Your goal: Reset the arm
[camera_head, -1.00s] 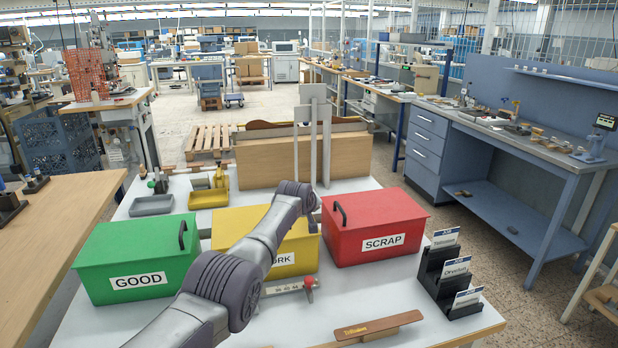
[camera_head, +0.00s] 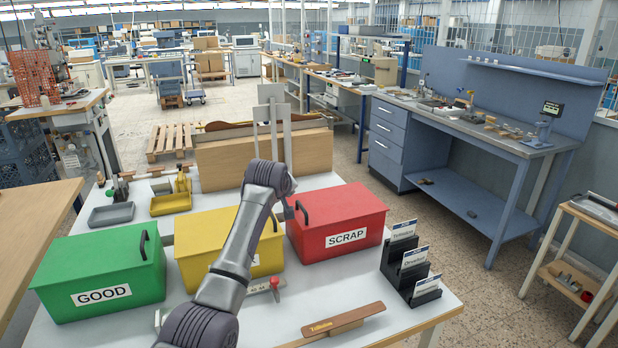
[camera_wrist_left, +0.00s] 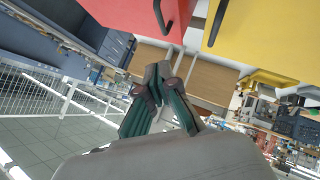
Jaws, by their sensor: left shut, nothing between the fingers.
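My left arm (camera_head: 240,230) comes up from the bottom edge in the head view, its wrist raised in front of the yellow and red boxes. The left gripper (camera_head: 288,210) shows only as a small dark part below the wrist, by the red box's handle. In the left wrist view its two dark fingers (camera_wrist_left: 158,78) are drawn together, with nothing held between them. The red SCRAP box (camera_head: 338,225) and yellow box (camera_head: 205,240) stand behind the arm, which covers part of the yellow box's label. My right gripper is not in view.
A green GOOD box (camera_head: 100,275) stands at the left of the white table. A wooden piece (camera_head: 340,320) lies near the front edge. A black card rack (camera_head: 410,265) is at the right. Grey (camera_head: 112,214) and yellow (camera_head: 170,204) trays lie behind the boxes.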

